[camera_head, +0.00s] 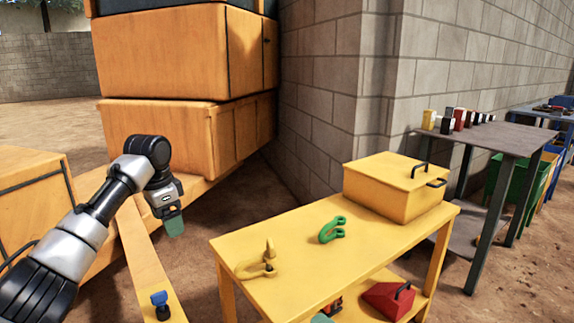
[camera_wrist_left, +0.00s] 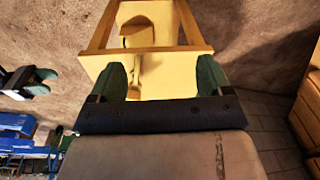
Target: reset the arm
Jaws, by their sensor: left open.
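My left gripper (camera_head: 172,222) hangs over the ground at the left of the yellow table (camera_head: 300,284), in front of the orange machine. In the left wrist view its two green fingers (camera_wrist_left: 164,80) stand apart, with nothing held between them. A yellow shackle (camera_head: 257,262) stands on the table's near left part and a green shackle (camera_head: 332,230) lies near its middle. The gripper is apart from both. At the left edge of the wrist view, a dark part with green tips (camera_wrist_left: 30,82) looks like my right gripper; its jaw state is unclear.
A yellow toolbox (camera_head: 394,187) stands at the table's back right. A red box (camera_head: 388,300) is on the lower shelf. A blue fitting (camera_head: 159,303) sits on an orange beam. A grey table (camera_head: 490,138) and a block wall (camera_head: 335,80) stand behind.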

